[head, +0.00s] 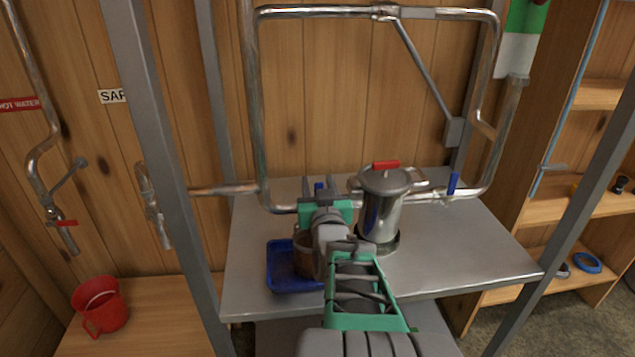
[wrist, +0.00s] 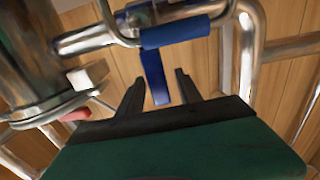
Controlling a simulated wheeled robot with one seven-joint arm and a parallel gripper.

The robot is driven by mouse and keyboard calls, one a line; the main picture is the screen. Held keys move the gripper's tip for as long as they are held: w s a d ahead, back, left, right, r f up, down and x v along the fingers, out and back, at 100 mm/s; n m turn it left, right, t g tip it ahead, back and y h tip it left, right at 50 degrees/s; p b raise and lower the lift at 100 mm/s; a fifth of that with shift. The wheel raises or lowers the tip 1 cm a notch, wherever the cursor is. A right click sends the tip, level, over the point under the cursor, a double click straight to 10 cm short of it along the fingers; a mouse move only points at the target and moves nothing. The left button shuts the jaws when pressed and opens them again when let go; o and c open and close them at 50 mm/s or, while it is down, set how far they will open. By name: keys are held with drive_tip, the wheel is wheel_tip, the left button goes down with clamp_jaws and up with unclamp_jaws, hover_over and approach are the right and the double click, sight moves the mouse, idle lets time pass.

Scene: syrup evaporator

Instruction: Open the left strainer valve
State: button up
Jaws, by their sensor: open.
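The left strainer valve has a blue lever (head: 319,187) on the low horizontal pipe, left of the steel strainer pot (head: 380,210) with its red-handled lid. In the wrist view the blue lever (wrist: 155,78) points down between my two dark fingers. My gripper (wrist: 159,78) is open, with one finger on each side of the lever and a visible gap on both sides. In the head view my gripper (head: 319,186) is at the pipe, and my arm hides part of it. A second blue lever (head: 453,183) stands upright right of the pot.
A blue tray (head: 281,272) with a brown container (head: 303,262) sits under my arm on the steel table (head: 450,255). A bent pipe frame (head: 258,110) rises behind. A blue-sleeved bar (wrist: 175,31) crosses just above the lever. Grey posts (head: 165,150) flank the table.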

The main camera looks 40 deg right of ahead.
drive_tip(key=shift+w+d, duration=0.35)
drive_tip(key=shift+w, duration=0.1)
drive_tip(key=shift+c, duration=0.5)
clamp_jaws()
idle(0.6)
